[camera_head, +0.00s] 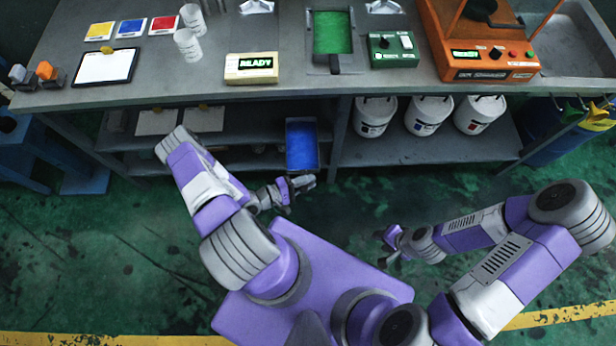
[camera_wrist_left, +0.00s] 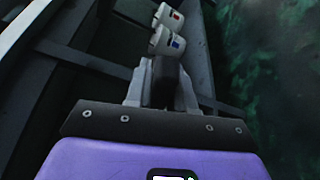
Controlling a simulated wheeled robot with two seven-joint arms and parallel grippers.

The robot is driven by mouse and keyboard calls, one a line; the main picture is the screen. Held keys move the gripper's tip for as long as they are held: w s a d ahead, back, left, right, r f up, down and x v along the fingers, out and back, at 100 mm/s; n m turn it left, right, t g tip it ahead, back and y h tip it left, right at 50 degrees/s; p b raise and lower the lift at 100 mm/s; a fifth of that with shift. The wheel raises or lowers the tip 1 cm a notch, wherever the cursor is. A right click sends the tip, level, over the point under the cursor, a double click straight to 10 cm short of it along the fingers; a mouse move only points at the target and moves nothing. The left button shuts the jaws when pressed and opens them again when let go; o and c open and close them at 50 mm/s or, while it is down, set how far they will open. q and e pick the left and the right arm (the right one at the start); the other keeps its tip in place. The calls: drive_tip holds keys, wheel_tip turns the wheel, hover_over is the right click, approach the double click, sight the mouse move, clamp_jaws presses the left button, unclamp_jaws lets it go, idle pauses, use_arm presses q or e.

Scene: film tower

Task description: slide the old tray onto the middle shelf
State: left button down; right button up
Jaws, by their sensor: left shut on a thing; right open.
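The old tray (camera_head: 301,145), a grey box with a blue inside, is partly in under the bench and partly sticking out at the front. The middle shelf (camera_head: 245,138) lies below the bench top, to the left of the tray. My left gripper (camera_head: 304,183) is at the tray's near end, shut on it; in the left wrist view a dark piece (camera_wrist_left: 165,82) sits between the fingers. My right gripper (camera_head: 384,246) is open and empty over the floor. How the far end of the tray rests is hidden.
Several white buckets (camera_head: 428,114) stand on the shelf to the right, past a bench leg (camera_head: 339,125). The bench top (camera_head: 200,90) overhangs the shelf and holds a green tray (camera_head: 331,32). An orange machine (camera_head: 480,40) stands at the right. The floor in front is clear.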

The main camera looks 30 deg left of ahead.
sight(304, 130)
use_arm(q)
drive_tip(key=w+a+b, duration=0.1)
drive_tip(key=w, duration=0.1)
drive_tip(key=w+a+f+b, duration=0.1)
drive_tip(key=w+a, duration=0.1)
drive_tip(key=w, duration=0.1)
drive_tip(key=w+a+f+b, duration=0.1)
drive_tip(key=w, duration=0.1)
drive_tip(key=shift+w+a+f, duration=0.15)
drive_tip(key=w+a+b, duration=0.1)
drive_tip(key=w+b, duration=0.1)
drive_tip(key=w+a+b, duration=0.1)
drive_tip(key=w+b, duration=0.1)
drive_tip(key=w+a+f+b, duration=0.1)
drive_tip(key=w+a, duration=0.1)
drive_tip(key=shift+w+b, duration=0.15)
drive_tip(key=shift+b, duration=0.25)
drive_tip(key=shift+w+a, duration=0.15)
drive_tip(key=shift+w, duration=0.2)
drive_tip(key=shift+w+a, duration=0.45)
drive_tip(key=shift+w, duration=0.25)
drive_tip(key=shift+w+a+f, duration=0.1)
drive_tip(key=shift+w+a, duration=0.35)
drive_tip(key=shift+w, duration=0.3)
drive_tip(key=shift+w+a, duration=0.45)
drive_tip(key=shift+w, duration=0.25)
drive_tip(key=shift+w+a+f, duration=0.1)
drive_tip(key=shift+w+a, duration=0.35)
drive_tip(key=shift+w, duration=0.3)
